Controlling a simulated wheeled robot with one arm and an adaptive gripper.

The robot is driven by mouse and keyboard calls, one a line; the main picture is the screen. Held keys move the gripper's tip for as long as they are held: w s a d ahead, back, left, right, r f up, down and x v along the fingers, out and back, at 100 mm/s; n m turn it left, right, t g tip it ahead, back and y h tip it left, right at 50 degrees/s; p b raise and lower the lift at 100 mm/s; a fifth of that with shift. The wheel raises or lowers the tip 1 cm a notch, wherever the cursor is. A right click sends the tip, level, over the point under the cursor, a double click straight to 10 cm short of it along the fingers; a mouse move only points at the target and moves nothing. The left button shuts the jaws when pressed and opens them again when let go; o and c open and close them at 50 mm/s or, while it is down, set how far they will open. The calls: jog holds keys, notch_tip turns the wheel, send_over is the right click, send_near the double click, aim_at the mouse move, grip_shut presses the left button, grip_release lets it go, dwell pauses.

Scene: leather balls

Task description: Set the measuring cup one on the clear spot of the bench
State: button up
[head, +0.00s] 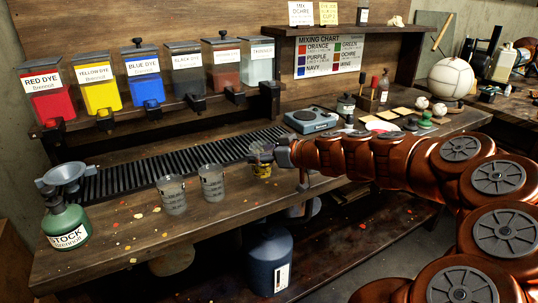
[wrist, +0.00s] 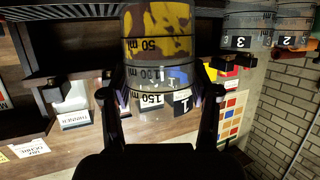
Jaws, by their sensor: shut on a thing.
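Measuring cup one (wrist: 150,80) is a clear cup with black volume marks and a "1" label. It has yellow and dark brown blotches at the end away from my gripper. My gripper (wrist: 160,97) is shut on it, with one finger on each side. In the head view my gripper (head: 264,152) is at the bench's middle and the cup's yellow part (head: 261,171) shows below it. I cannot tell whether the cup touches the bench (head: 120,228). The wrist view is upside down.
Cup three (head: 172,196) and cup two (head: 211,184) stand to the left. A green stock jug (head: 66,226) with a funnel is at the left end. A dark slotted grate (head: 130,173) runs behind. A blue-grey scale (head: 310,121) is at the right.

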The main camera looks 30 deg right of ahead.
jog(key=w+d, duration=0.2)
jog(key=d, duration=0.1)
jog(key=w+d, duration=0.1)
jog(key=shift+w+d+f+p, duration=0.15)
jog(key=shift+d+f+p, duration=0.15)
jog(key=shift+p, duration=0.05)
jog(key=shift+d+f, duration=0.1)
jog(key=shift+f, duration=1.65)
jog(key=shift+f, duration=0.15)
jog(key=o, duration=1.4)
jog(key=shift+c, duration=0.2)
jog(key=shift+r+p, duration=0.25)
jog(key=shift+p, duration=0.1)
jog(key=b+v, duration=0.1)
jog(key=v, duration=1.1)
jog(key=shift+b, duration=0.35)
